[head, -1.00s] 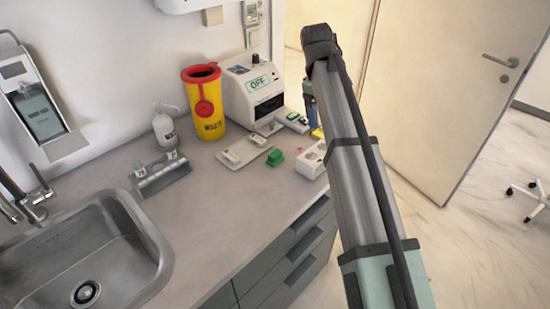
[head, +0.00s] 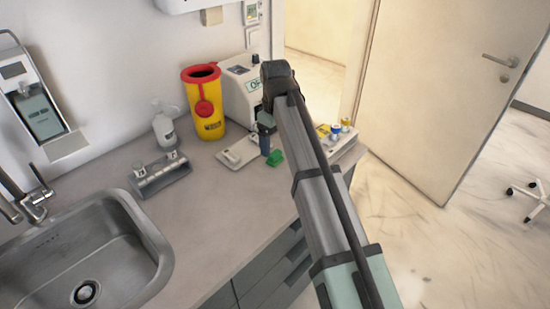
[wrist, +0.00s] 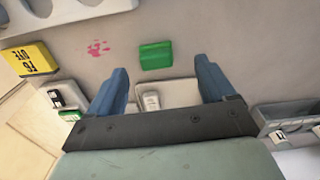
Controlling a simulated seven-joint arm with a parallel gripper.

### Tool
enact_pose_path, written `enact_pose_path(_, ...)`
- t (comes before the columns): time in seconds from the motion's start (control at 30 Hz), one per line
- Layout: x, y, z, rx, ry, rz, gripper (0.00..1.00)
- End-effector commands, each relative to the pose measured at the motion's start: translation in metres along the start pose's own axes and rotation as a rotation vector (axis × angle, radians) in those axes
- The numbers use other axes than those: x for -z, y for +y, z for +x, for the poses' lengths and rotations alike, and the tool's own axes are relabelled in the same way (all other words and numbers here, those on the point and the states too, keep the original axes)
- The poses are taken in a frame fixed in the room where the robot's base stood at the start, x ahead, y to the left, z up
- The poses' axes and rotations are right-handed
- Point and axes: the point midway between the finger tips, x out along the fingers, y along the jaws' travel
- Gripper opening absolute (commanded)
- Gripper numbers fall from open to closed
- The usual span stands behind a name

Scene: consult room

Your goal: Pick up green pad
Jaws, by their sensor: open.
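The green pad (head: 275,158) lies on the grey counter, near its front edge and beside a flat pale tray. In the wrist view the green pad (wrist: 156,55) shows whole, just beyond the fingertips and roughly centred between them. My gripper (wrist: 161,78) is open, with two blue fingers spread wide and nothing between them. In the head view my gripper (head: 265,135) hangs above the counter next to the pad; one blue finger shows and the rest is hidden by my arm.
The pale tray (head: 229,158) holds a small white item. A yellow sharps bin (head: 208,122), a white device (head: 237,97) and a pump bottle (head: 164,128) stand behind. A grey holder (head: 158,173) is at left, near the sink (head: 60,245). A pink stain (wrist: 98,47) marks the counter.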

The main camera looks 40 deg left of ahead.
Motion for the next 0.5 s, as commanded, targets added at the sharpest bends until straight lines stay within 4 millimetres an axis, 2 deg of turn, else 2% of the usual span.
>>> enact_pose_path(0.27,-0.001,0.001,0.011,0.0,0.0,0.0,0.83)
enact_pose_path(0.5,-0.003,0.007,0.038,0.001,-0.002,0.001,0.83)
